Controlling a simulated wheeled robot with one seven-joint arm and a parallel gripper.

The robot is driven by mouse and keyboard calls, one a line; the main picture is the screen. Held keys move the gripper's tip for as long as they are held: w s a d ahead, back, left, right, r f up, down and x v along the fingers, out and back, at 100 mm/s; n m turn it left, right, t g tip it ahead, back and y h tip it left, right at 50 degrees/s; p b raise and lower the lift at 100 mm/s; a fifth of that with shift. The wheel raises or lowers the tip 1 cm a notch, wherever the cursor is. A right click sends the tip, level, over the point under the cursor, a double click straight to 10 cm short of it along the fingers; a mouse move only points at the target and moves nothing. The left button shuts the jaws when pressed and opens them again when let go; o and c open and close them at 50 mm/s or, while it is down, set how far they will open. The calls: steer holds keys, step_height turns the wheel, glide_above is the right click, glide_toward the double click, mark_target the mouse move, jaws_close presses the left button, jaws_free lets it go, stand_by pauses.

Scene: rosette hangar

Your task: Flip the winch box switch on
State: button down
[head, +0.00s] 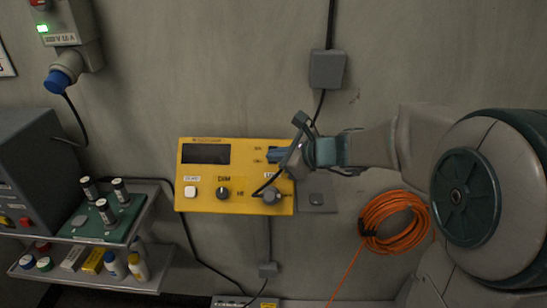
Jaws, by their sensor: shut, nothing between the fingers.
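A yellow control box (210,175) is fixed to the grey wall in the middle of the head view; I take it for the winch box, but its lettering is too small to read surely. It has a dark display (205,153), a white button (190,192), a black knob (223,193) marked DIM and a grey knob (271,196). My gripper (275,156) is shut and empty, in front of the box's upper right part. It hides part of that side; I cannot make out the switch or tell whether the fingers touch the panel.
An orange cable coil (394,222) hangs at right, below my arm. A grey junction box (327,69) is above, with a cable running down. A cart (130,245) with small bottles and jars stands at lower left. A socket box (60,22) with a green light is at upper left.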

steer(key=shift+w+f+b, duration=0.3)
steer(key=shift+w+f, duration=0.3)
steer(key=shift+w, duration=0.25)
steer(key=shift+w+f+b, duration=0.3)
steer(key=shift+w+f, duration=0.25)
steer(key=shift+w, duration=0.3)
stand_by(0.8)
steer(key=shift+w+f, duration=0.25)
steer(key=shift+w, duration=0.05)
steer(key=shift+w+d+f+b, duration=0.1)
steer(key=shift+f+b, duration=0.1)
steer(key=shift+b, duration=0.25)
stand_by(0.5)
steer(key=shift+s, duration=0.25)
steer(key=shift+r, duration=0.25)
steer(key=shift+s+r, duration=0.2)
steer(key=shift+s, duration=0.05)
steer(key=shift+s+r+p, duration=0.3)
steer(key=shift+s+r, duration=0.3)
steer(key=shift+s, duration=0.35)
steer(key=shift+s+r+p, duration=0.25)
steer(key=shift+s+r, duration=0.35)
steer(key=shift+s, duration=0.3)
